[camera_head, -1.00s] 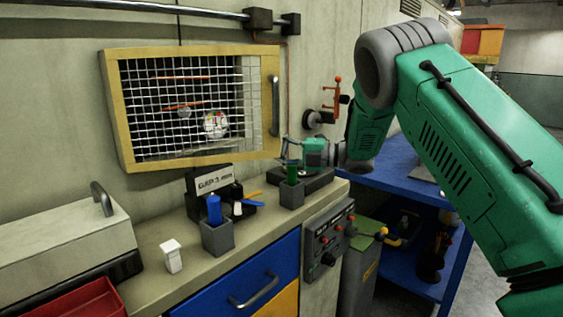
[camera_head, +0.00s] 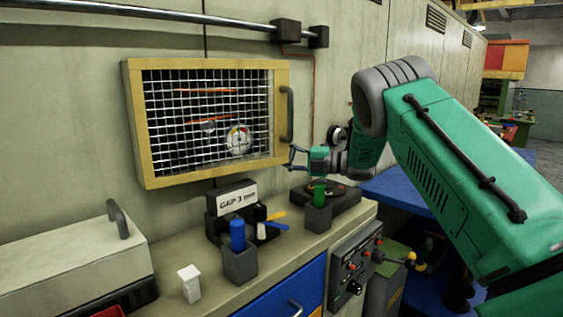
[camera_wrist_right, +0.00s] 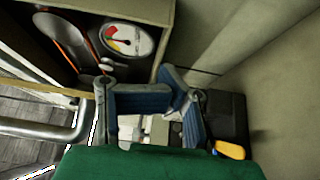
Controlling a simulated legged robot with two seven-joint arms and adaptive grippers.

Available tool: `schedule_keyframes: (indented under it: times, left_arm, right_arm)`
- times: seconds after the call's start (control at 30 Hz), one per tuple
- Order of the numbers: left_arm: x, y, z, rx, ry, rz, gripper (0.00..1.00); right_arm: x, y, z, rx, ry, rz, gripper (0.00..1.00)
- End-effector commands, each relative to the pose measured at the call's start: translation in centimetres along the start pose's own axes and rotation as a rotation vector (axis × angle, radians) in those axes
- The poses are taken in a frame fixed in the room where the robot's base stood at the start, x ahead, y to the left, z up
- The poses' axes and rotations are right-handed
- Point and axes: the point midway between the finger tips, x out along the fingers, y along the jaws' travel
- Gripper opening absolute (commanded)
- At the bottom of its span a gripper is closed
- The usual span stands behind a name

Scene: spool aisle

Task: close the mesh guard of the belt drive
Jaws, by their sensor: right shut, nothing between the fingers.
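The mesh guard (camera_head: 278,112), a yellow frame with wire mesh, is on the wall box at the upper left of the head view. Its dark bar handle (camera_head: 289,114) is on the right side. In the right wrist view the guard stands ajar, with the handle (camera_wrist_right: 75,128) at left and the box interior open beyond it. A gauge (camera_head: 238,140) shows through the mesh. My right gripper (camera_head: 291,158) is shut and empty, by the guard's lower right corner below the handle; it also shows in the wrist view (camera_wrist_right: 178,98). Touching cannot be told. My left gripper is out of view.
A grey box (camera_head: 70,262) stands at left. A pipe (camera_head: 200,18) runs above the guard.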

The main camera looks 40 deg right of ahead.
Motion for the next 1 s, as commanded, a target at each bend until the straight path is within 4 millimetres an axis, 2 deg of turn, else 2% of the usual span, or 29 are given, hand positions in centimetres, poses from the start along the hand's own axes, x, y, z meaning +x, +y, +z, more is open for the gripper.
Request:
schedule_keyframes:
  times: [0.2,0.33,0.7,0.9,1.0]
  left_arm:
    - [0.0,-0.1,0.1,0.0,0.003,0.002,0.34]
    - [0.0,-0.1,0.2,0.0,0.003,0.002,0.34]
    - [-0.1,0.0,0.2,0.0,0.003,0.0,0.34]
    - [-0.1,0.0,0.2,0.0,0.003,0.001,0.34]
    - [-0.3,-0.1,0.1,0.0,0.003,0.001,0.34]
  right_arm:
    - [0.0,0.0,0.0,0.0,0.002,0.001,0.0]
    - [-1.1,0.0,0.1,-0.001,0.0,0.001,0.0]
    - [-8.8,-0.3,0.5,0.004,-0.002,0.003,0.0]
    - [-11.4,-0.3,0.5,0.004,-0.001,0.002,0.0]
    - [-11.8,-0.1,0.2,0.027,-0.012,0.017,0.0]
